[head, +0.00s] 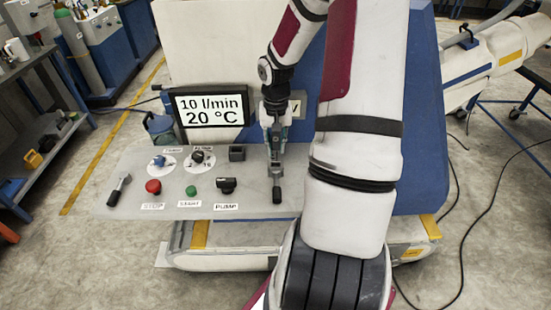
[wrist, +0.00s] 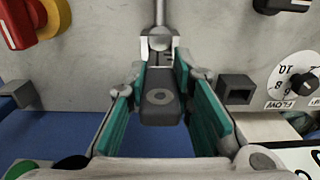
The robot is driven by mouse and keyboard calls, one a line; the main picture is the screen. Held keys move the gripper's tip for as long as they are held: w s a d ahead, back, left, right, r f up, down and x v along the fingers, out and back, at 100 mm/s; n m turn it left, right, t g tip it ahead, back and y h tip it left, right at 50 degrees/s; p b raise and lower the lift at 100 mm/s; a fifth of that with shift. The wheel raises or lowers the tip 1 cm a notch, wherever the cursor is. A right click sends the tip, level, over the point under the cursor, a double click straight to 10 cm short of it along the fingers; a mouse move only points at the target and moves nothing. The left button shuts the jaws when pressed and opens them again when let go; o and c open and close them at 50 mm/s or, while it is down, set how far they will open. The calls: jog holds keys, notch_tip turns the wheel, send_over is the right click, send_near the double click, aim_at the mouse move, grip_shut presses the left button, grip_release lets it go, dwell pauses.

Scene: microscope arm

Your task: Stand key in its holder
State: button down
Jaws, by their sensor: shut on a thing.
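The key shows in the wrist view as a dark grey block with a round mark (wrist: 159,97), between the teal pads of my gripper (wrist: 160,90). My gripper is shut on it. In the head view my gripper (head: 275,152) points down over the right part of the panel, and the key is hard to make out there. A black square socket, which looks like the holder (head: 237,153), stands on the panel left of my gripper. It also shows right of the key in the wrist view (wrist: 237,89), apart from it.
The grey panel (head: 140,165) carries a red stop button (head: 153,187), a green start button (head: 191,191), a pump switch (head: 226,185), a flow dial (head: 202,158) and a black-handled lever (head: 277,195) near my gripper. A display (head: 210,107) stands behind. My arm hides the panel's right side.

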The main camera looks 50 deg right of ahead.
aim_at(276, 160)
jog(key=shift+f, duration=2.4)
jog(key=shift+f, duration=0.25)
jog(key=c, duration=1.4)
grip_release()
